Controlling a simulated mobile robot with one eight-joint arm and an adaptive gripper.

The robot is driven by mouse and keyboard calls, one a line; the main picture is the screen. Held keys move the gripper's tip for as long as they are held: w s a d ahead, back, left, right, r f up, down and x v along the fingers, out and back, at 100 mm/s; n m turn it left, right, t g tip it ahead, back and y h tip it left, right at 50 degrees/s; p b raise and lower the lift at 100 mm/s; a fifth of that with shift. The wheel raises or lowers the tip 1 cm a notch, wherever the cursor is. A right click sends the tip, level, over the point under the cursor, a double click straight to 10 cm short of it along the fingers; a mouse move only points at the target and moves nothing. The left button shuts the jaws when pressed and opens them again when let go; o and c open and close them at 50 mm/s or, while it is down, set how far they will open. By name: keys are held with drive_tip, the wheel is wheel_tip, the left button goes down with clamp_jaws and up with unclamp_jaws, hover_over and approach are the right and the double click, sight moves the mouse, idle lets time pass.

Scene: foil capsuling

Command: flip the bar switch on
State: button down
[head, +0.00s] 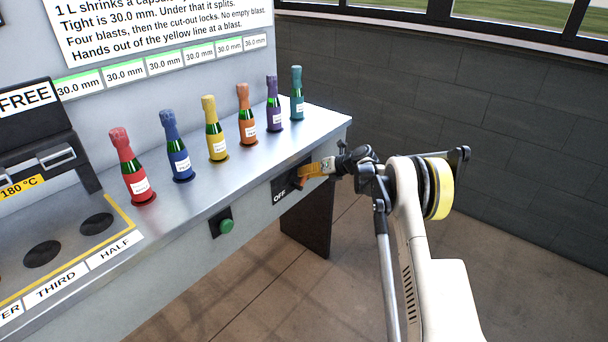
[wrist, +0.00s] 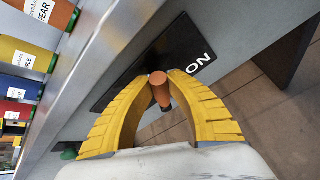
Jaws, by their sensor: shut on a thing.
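The bar switch's black plate (head: 293,184) is on the front face of the bench, near its right end. The white word OFF shows at its left in the head view, and ON shows beside the plate's other end in the wrist view (wrist: 178,45). The orange bar (wrist: 160,92) stands out from the plate. My gripper (wrist: 160,78) has its yellow fingers closed around the bar, with the bar's round end between the fingertips. In the head view, my gripper (head: 308,171) reaches the plate from the right and partly hides the bar.
A green button (head: 227,226) is on the same face, to the left. Several foil-topped bottles, such as the red one (head: 132,170), stand in a row on the bench (head: 205,187). A yellow line (head: 125,213) marks the bench's left part. Floor to the right is clear.

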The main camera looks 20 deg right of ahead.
drive_tip(key=shift+f+y, duration=0.15)
drive_tip(key=shift+y, duration=0.15)
drive_tip(key=c, duration=1.3)
unclamp_jaws()
drive_tip(key=shift+d, duration=0.15)
drive_tip(key=v, duration=1.2)
